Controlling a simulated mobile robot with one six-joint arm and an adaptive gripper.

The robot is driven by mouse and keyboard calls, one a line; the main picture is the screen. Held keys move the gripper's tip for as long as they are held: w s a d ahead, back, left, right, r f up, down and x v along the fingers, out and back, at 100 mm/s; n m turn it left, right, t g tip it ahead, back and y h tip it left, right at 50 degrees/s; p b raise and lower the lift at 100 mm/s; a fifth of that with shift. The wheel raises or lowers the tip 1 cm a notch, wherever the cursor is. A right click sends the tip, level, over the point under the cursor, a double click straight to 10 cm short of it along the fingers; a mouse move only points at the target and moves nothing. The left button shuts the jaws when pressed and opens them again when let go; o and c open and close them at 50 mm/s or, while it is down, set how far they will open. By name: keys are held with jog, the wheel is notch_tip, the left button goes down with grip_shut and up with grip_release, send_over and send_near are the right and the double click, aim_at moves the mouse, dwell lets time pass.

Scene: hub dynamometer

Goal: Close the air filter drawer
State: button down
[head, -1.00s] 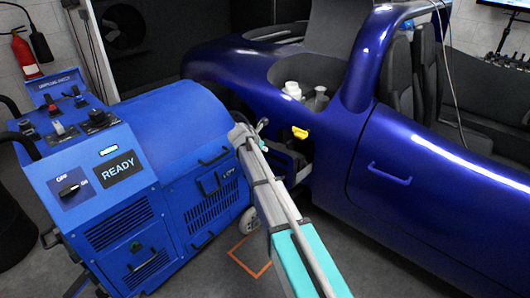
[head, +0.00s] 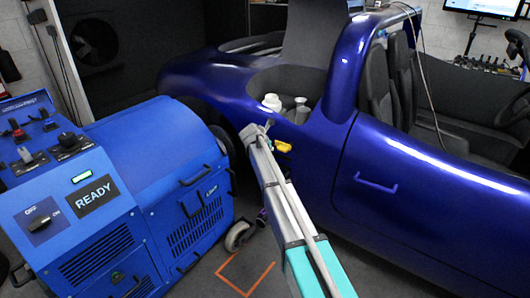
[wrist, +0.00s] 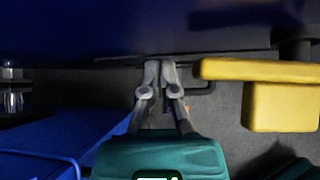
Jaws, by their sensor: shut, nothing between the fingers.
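The blue dynamometer cabinet (head: 160,150) stands at the left in the head view, with handles and vented panels on its front and side. A front lower vented panel (head: 130,285) is cut off by the frame's bottom edge. I cannot tell which panel is the air filter drawer or whether it is open. My arm reaches away from me, right of the cabinet, towards the car. My gripper (wrist: 161,70) is shut and empty in the wrist view, close to a dark edge and a dark handle-like bar (wrist: 205,89). Its tips are hard to make out in the head view.
A blue car (head: 400,200) fills the right side. A yellow part (head: 283,146) lies just beyond my arm and shows large beside my gripper in the wrist view (wrist: 285,105). A caster wheel (head: 239,235) and an orange floor mark (head: 245,278) lie between cabinet and car.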

jog(key=shift+w+d+r, duration=0.1)
jog(key=shift+w, duration=0.35)
jog(key=shift+w, duration=0.1)
jog(key=s+a+r+p, duration=0.6)
jog(key=s+r+p, duration=0.1)
jog(key=s, duration=0.3)
dwell(0.7)
jog(key=shift+s+a, duration=0.1)
